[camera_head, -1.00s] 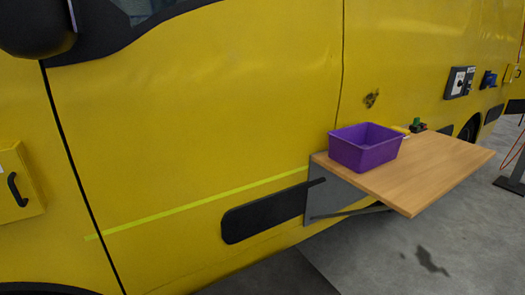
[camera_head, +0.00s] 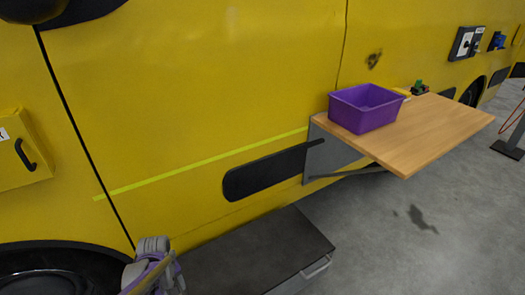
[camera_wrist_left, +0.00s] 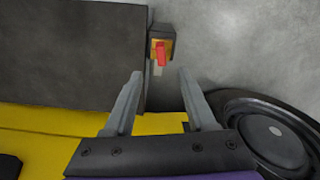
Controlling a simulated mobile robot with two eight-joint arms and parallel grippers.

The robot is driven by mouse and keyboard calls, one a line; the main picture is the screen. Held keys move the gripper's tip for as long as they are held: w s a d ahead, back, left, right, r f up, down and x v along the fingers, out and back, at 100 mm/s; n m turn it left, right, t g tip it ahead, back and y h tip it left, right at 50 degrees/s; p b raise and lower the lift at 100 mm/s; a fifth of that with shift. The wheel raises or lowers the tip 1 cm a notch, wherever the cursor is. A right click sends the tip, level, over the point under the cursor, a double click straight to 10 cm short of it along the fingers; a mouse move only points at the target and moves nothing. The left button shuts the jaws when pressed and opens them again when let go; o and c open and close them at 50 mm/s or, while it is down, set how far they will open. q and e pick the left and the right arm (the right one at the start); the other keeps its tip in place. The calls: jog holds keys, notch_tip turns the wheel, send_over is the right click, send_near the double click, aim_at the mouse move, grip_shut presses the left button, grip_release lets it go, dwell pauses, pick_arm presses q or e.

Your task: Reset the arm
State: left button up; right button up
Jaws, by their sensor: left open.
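My left gripper shows in the left wrist view (camera_wrist_left: 159,73) with its two grey fingers apart and nothing between them. A small dark block with a yellow face and a red lever (camera_wrist_left: 160,52) lies just beyond the fingertips, apart from them as far as I can tell. In the head view, a grey and purple part of my left arm is at the bottom left, in front of the wheel arch; its fingers cannot be made out there. My right gripper is in neither view.
A dark step (camera_head: 245,252) juts out below the yellow vehicle (camera_head: 200,110). A wooden fold-out table (camera_head: 430,135) holds a purple bin (camera_head: 365,110). A yellow box with a black handle (camera_head: 22,150) is at the left. A wheel (camera_wrist_left: 272,135) is close right of the gripper.

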pick_arm(q)
jog(key=s+d+r+m+t, duration=0.2)
jog(key=s+d+r+m, duration=0.3)
jog(key=s+r, duration=0.5)
jog(key=s+d+r+m+t, duration=0.1)
jog(key=s+d+m+t, duration=0.3)
jog(key=s, duration=0.8)
notch_tip(320, 180, up, 27)
jog(key=w+p, duration=0.1)
jog(key=p, duration=2.2)
jog(key=shift+w+d+n+g, duration=0.15)
jog(key=shift+d+n+g, duration=0.15)
jog(key=shift+d+g, duration=0.1)
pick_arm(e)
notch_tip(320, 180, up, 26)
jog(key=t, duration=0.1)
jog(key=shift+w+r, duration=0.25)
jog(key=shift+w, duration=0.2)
